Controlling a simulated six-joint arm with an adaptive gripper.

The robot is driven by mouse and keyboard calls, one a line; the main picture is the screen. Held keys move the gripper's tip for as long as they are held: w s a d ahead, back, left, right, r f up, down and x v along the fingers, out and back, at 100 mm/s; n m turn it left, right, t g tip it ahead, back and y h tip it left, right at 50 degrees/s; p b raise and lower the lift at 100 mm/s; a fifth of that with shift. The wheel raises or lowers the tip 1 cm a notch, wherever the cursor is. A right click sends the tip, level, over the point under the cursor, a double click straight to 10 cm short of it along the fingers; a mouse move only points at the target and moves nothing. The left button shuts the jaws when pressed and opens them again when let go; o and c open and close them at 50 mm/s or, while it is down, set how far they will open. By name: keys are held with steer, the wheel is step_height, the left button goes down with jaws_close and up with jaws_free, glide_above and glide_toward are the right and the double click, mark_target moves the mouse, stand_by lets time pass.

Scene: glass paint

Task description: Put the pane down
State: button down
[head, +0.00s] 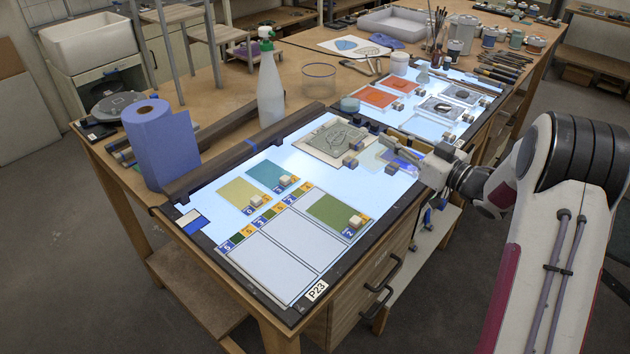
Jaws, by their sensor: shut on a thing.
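My gripper (415,160) is over the right edge of the near light table, reaching in from the right. It is shut on a pane (403,158), small in this view, that looks partly blue and clear. The fingers and the pane's edges are partly hidden by the gripper body. I cannot tell whether the pane touches the lit surface (240,172). An ochre pane (240,193), a teal pane (268,174) and a green pane (333,211) lie on the lit surface, each with a pale block on it.
A grey patterned plate (331,139) lies left of my gripper, with small blocks (349,163) near it. A white chart with blank cells (270,262) covers the front. A blue paper roll (158,145) and a spray bottle (269,85) stand at the left and back.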

steer(key=shift+s+a+r+n+g+y, duration=0.4)
steer(key=shift+s+a+r+y, duration=0.1)
steer(key=shift+a, duration=0.15)
steer(key=shift+s+a+r+n+g+y, duration=0.4)
steer(key=shift+s+a+y, duration=0.1)
steer(key=shift+a, duration=0.15)
steer(key=shift+f, duration=0.15)
glide_above(379, 181)
steer(key=shift+f, duration=3.05)
steer(key=shift+f, duration=1.85)
steer(key=shift+f, duration=0.15)
steer(key=c, duration=2.3)
jaws_free()
